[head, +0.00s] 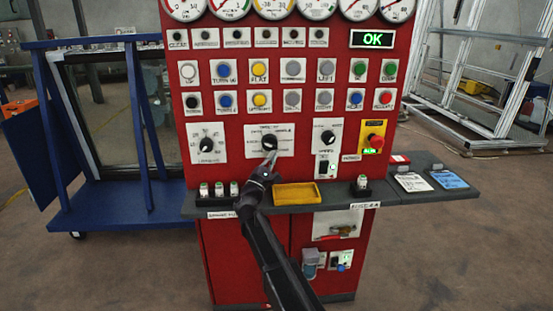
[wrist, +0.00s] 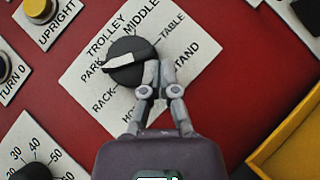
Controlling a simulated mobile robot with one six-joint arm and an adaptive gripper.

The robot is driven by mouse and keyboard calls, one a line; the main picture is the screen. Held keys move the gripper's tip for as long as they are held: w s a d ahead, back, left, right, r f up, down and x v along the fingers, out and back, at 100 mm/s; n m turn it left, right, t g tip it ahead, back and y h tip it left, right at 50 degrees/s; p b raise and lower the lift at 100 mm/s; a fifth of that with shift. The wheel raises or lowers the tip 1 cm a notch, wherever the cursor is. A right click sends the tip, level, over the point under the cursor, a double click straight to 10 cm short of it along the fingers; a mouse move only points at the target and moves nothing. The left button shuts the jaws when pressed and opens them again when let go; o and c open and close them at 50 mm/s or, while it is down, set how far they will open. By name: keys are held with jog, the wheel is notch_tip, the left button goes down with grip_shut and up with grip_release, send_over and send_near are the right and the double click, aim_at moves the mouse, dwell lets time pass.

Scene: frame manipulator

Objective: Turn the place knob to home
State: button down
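The place knob (head: 269,142) is a black round knob on a white label plate in the middle of the red panel. In the wrist view the knob (wrist: 127,72) has a white pointer bar whose left end lies by PARK. Around it I read TROLLEY, MIDDLE, TABLE, STAND, RACK and a partly hidden label starting HO, at the lower side. My gripper (head: 273,156) is just below the knob. In the wrist view its fingertips (wrist: 159,66) are together, with nothing seen between them, and overlap the knob's lower right edge. I cannot tell whether they touch it.
A numbered knob (head: 207,145) is to the left, another black knob (head: 328,138) to the right, and a red emergency button (head: 375,141) beyond it. Rows of buttons sit above. A grey shelf (head: 232,203) with a yellow tray (head: 297,194) juts out below.

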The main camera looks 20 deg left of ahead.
jog(key=shift+w+d+r, duration=0.1)
jog(key=shift+w+d, duration=0.15)
jog(key=shift+d, duration=0.05)
jog(key=shift+w+d+r+p, duration=0.35)
jog(key=shift+d+r+p, duration=0.25)
jog(key=shift+d+p, duration=0.2)
dwell(1.6)
